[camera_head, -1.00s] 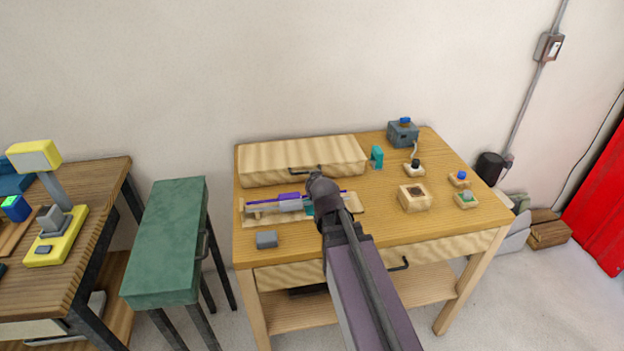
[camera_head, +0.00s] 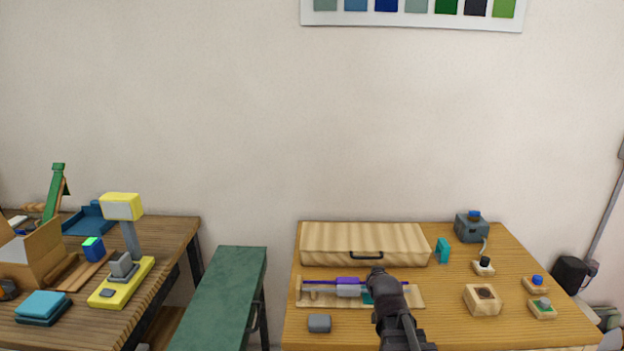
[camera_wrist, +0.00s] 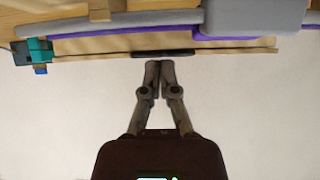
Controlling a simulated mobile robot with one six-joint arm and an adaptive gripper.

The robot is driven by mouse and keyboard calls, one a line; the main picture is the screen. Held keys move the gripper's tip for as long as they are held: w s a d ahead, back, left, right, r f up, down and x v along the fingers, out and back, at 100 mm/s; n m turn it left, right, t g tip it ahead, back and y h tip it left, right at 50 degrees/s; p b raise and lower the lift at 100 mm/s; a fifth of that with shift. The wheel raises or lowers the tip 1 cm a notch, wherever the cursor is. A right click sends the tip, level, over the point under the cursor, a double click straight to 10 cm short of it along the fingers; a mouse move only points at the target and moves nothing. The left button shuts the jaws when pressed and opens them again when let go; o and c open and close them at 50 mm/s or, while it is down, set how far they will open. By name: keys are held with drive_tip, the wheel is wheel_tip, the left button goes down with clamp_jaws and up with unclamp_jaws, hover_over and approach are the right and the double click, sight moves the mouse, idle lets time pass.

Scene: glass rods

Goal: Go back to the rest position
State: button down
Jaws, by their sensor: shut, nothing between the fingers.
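My gripper shows in the wrist view (camera_wrist: 160,66) with its two grey fingers together and nothing between them. Beyond the fingertips in that view are a black handle (camera_wrist: 163,54) and a long grey and purple piece (camera_wrist: 150,30). In the head view my arm reaches up from the bottom over the front of the right wooden table (camera_head: 455,318). There my fingertips cannot be made out, as the dark wrist end of the arm covers that spot. The arm also covers part of a wooden tray (camera_head: 416,297) with a grey and purple device (camera_head: 348,289) on it.
A long wooden box (camera_head: 330,240) stands behind the tray. A grey block (camera_head: 319,323) lies at front left, a teal block (camera_head: 443,250) to the right. Small button boxes (camera_head: 541,308) sit at the right. A green bench (camera_head: 222,300) and a cluttered table (camera_head: 170,270) stand left.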

drive_tip(key=s+f+g+p, duration=0.1)
drive_tip(key=s+g, duration=0.1)
drive_tip(key=s+a+f+g+p, duration=0.1)
drive_tip(key=s, duration=0.2)
drive_tip(key=s+a+g+p, duration=0.1)
drive_tip(key=s+g, duration=0.1)
drive_tip(key=s, duration=0.1)
drive_tip(key=shift+a+f+g+y, duration=0.1)
drive_tip(key=shift+f+g+y, duration=0.2)
drive_tip(key=shift+f, duration=0.1)
drive_tip(key=s+a+n+g+p, duration=0.1)
drive_tip(key=s+g, duration=0.4)
drive_tip(key=s, duration=0.5)
drive_tip(key=shift+s+a+g+p, duration=0.2)
drive_tip(key=shift+a+g+p, duration=0.3)
drive_tip(key=shift+p, duration=0.4)
